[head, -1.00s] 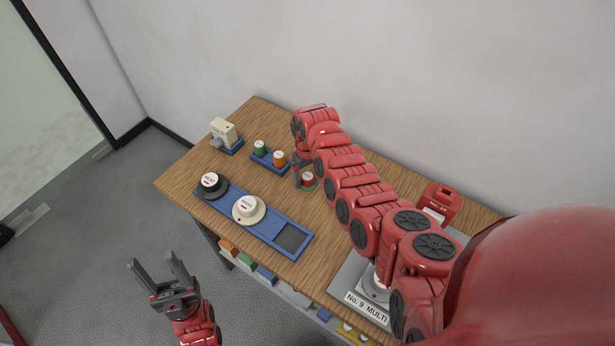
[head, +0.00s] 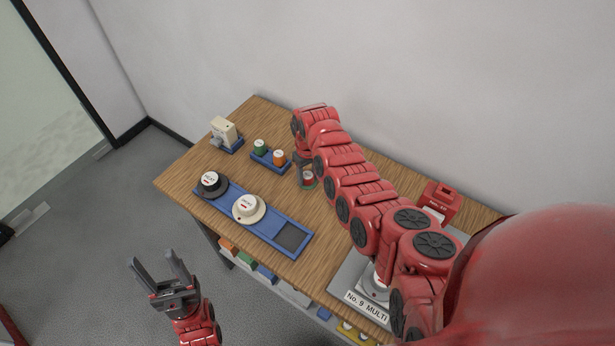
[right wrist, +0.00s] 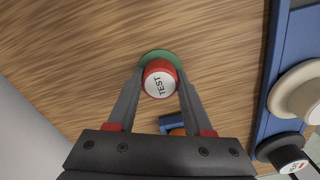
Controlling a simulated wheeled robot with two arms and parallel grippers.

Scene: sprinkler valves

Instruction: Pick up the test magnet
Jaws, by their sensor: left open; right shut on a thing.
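The test magnet (right wrist: 159,83) is a red cylinder with a white top marked TEST. In the right wrist view it stands between my right gripper's fingertips (right wrist: 160,88), which touch it on both sides. A green disc (right wrist: 155,56) shows under or just behind it; I cannot tell whether the magnet rests on it or is slightly above. In the head view the magnet (head: 308,178) shows just below my right gripper (head: 305,172), partly hidden by the fingers. My left gripper (head: 162,275) is open and empty, out over the floor in front of the table.
A blue tray (head: 268,158) with green and orange cylinders stands close to the left. A long blue tray (head: 268,233) holds a black and a cream knob and has one empty dark square. A beige device (head: 224,131) is at the far left. A No. 9 MULTI unit (head: 350,285) lies right.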

